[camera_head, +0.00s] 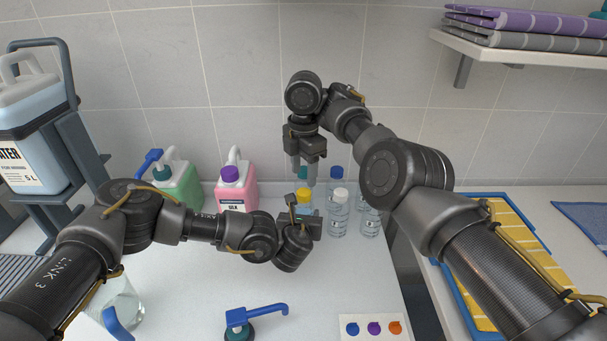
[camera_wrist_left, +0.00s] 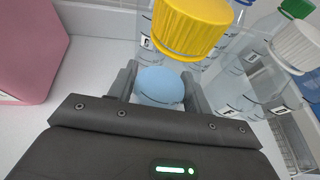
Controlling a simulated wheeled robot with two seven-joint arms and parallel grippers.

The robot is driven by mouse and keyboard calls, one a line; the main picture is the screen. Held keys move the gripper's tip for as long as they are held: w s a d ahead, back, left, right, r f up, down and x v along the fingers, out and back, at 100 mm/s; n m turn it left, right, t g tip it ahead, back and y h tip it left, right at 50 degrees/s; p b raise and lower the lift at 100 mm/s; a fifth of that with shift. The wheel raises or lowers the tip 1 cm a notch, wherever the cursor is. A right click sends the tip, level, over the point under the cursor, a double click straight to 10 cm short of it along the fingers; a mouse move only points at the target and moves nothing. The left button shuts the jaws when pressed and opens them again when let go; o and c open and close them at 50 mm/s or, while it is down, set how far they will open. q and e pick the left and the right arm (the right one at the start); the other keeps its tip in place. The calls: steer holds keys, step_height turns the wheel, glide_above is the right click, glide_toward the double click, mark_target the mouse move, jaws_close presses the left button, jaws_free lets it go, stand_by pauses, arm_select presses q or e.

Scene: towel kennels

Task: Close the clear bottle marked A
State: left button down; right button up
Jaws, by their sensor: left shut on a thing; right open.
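My left gripper (camera_head: 303,222) is shut on a pale blue rounded thing (camera_wrist_left: 160,87), seen between its fingers in the left wrist view; I cannot tell whether it is a cap or part of a bottle. My right gripper (camera_head: 305,172) is open, pointing down above the bottle group, near a teal top. Several clear bottles stand close by, one with a white cap (camera_head: 340,195). I cannot read a letter A on any bottle.
Green (camera_head: 182,188) and pink (camera_head: 236,188) jugs stand at the back wall. A blue pump top (camera_head: 250,318) and a card with coloured dots (camera_head: 372,328) lie at the front. The middle counter is clear.

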mark_target(304, 192)
steer(key=shift+r+n, duration=1)
steer(key=shift+r, duration=0.15)
steer(key=shift+f, duration=0.15)
steer(key=shift+f, duration=3.9)
steer(key=c, duration=1)
steer(key=m, duration=0.3)
